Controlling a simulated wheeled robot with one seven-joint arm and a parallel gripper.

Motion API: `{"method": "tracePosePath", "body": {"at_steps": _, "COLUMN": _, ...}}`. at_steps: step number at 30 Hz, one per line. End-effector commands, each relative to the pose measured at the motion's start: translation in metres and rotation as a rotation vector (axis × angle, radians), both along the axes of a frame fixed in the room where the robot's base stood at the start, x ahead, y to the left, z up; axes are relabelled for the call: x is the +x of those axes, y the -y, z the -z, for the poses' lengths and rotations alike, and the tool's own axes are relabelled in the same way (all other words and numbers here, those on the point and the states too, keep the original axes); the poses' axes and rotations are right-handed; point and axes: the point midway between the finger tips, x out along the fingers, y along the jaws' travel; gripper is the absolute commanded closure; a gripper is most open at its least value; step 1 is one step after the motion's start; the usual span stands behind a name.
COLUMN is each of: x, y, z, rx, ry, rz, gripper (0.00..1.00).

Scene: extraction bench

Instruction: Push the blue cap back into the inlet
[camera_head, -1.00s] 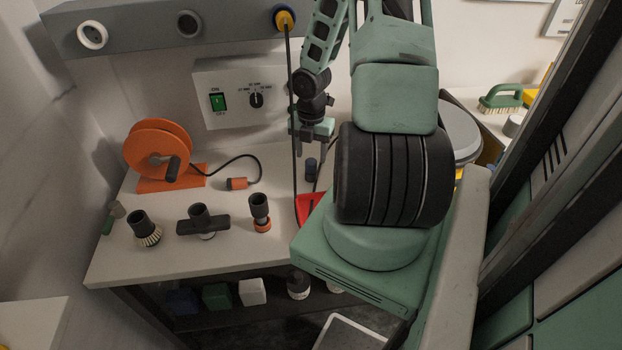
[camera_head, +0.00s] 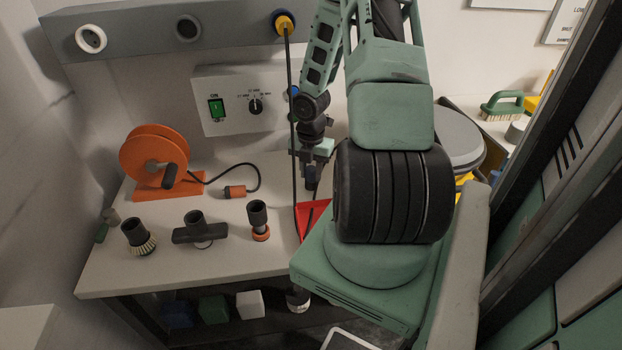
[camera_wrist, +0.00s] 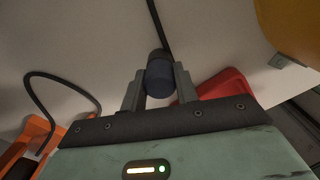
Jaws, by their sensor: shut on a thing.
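My gripper (camera_wrist: 159,88) is shut on a dark blue cylindrical piece (camera_wrist: 159,75), which looks like the blue cap. Its rounded end faces the wrist camera, between the two grey fingers. In the head view my gripper (camera_head: 311,186) is low over the bench, just right of a thin black hose, and the piece is hard to make out there. I cannot tell which is the inlet.
The thin black hose (camera_head: 290,110) hangs from the yellow-rimmed port to the bench (camera_head: 130,277). A red dustpan-like piece (camera_head: 311,217) lies close to my gripper. An orange reel (camera_head: 150,160), a control box (camera_head: 235,102) and several dark nozzles stand to the left.

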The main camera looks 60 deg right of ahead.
Motion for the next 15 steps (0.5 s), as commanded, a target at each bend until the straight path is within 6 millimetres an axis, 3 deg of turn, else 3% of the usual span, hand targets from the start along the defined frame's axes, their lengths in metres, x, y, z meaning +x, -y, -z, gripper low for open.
{"method": "tracePosePath", "body": {"at_steps": 15, "x": 0.0, "y": 0.0, "z": -0.033, "rx": 0.0, "ry": 0.0, "rz": 0.0, "gripper": 1.0}}
